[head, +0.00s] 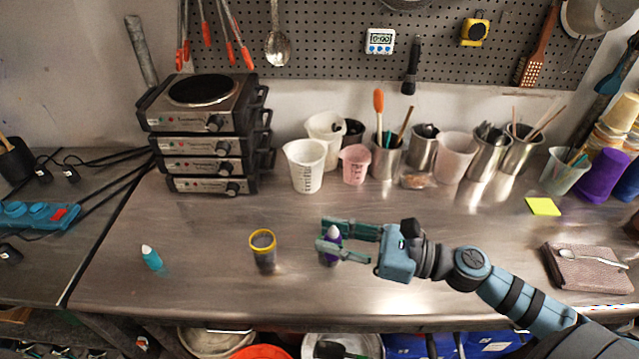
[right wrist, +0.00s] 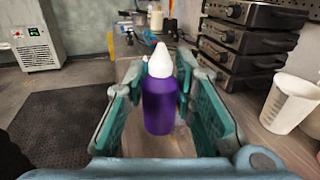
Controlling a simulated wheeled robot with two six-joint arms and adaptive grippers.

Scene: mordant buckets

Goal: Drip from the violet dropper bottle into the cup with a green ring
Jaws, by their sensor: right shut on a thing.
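The violet dropper bottle (head: 332,259) with a white tip stands upright between the fingers of my right gripper (head: 331,242), which is shut on it. In the right wrist view the violet bottle (right wrist: 160,105) fills the space between the teal finger pads of my right gripper (right wrist: 168,110). I cannot tell whether its base touches the table. A dark cup with a yellow ring (head: 263,252) stands on the table left of the gripper. I see no cup with a green ring. My left gripper is not in view.
A teal dropper bottle (head: 152,259) with a white tip stands further left. Stacked hot plates (head: 205,135), beakers (head: 306,165) and tool pots line the back. A folded cloth (head: 587,270) lies at the right. The table between the yellow-ringed cup and the gripper is clear.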

